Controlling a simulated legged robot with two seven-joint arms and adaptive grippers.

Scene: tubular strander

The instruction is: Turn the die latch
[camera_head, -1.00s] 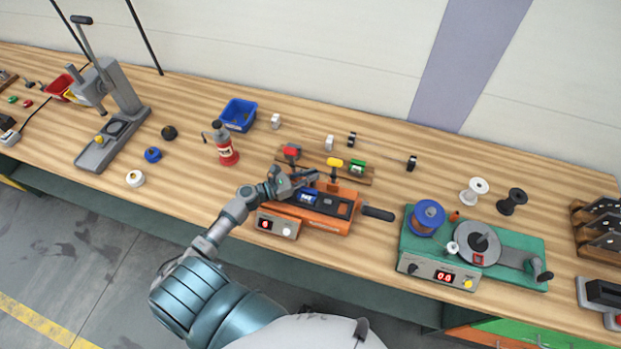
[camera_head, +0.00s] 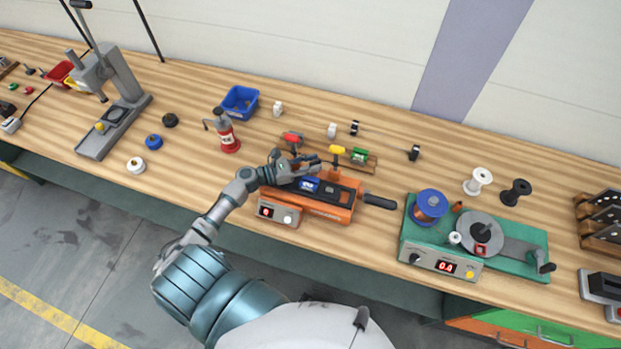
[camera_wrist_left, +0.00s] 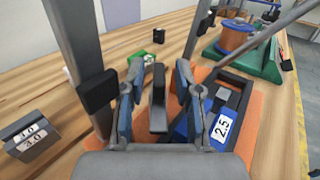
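The orange die machine (camera_head: 330,211) stands at the middle of the bench, with a black handle (camera_head: 380,202) to its right. A blue die marked 2.5 (camera_wrist_left: 222,128) sits in its dark tray; it also shows in the head view (camera_head: 309,184). My left gripper (camera_head: 314,162) is over the back left of the machine. In the left wrist view its fingers (camera_wrist_left: 157,92) are apart, with a dark upright lever (camera_wrist_left: 157,112), perhaps the die latch, between them. I cannot tell whether they touch it. My right gripper is out of view.
A rack with red, yellow and green tools (camera_head: 360,158) stands just behind the machine. A green winding machine (camera_head: 525,242) stands to the right. Grey blocks marked 3.0 (camera_wrist_left: 38,135) lie left of the gripper.

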